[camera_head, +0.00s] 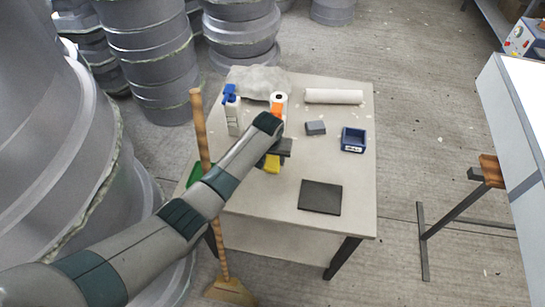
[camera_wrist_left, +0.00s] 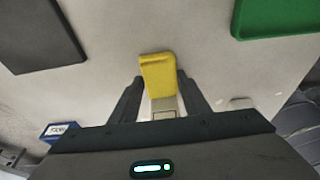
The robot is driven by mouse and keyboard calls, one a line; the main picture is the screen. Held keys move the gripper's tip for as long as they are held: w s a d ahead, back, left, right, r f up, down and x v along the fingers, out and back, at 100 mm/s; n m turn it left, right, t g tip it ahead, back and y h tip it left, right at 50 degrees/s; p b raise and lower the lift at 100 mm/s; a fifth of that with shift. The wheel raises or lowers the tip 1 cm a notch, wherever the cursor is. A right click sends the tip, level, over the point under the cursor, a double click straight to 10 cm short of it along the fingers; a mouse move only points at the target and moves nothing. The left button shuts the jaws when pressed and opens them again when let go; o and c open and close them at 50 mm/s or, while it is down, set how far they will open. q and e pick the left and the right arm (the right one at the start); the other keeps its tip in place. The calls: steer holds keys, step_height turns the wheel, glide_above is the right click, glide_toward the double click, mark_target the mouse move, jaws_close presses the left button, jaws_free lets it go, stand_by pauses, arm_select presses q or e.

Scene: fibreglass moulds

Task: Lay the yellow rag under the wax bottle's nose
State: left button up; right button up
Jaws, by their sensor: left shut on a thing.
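The yellow rag (camera_head: 272,164) hangs below my left gripper (camera_head: 279,148) over the middle of the table. In the left wrist view the rag (camera_wrist_left: 157,76) sits between the two fingers of the left gripper (camera_wrist_left: 160,95), which is shut on it. A white bottle with a blue spray head (camera_head: 233,112), which looks like the wax bottle, stands upright at the table's left side, to the left of the gripper and apart from it. My forearm partly hides the table near the bottle. My right gripper is not in view.
A broom (camera_head: 202,130) leans at the left edge.

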arm_select(q)
steer(key=shift+f, duration=0.15)
steer(key=o, duration=1)
steer(key=shift+s+r+b, duration=0.15)
steer(key=shift+r+b, duration=0.35)
steer(key=shift+r, duration=0.15)
steer(key=s, duration=0.3)
steer(key=s+a+b, duration=0.1)
steer(key=s, duration=0.3)
steer(key=s+a, duration=0.1)
steer(key=s, duration=0.2)
steer(key=shift+s, duration=0.15)
steer(key=shift+s+a+b, duration=0.2)
steer(key=shift+s+b, duration=0.1)
steer(key=shift+s, duration=0.45)
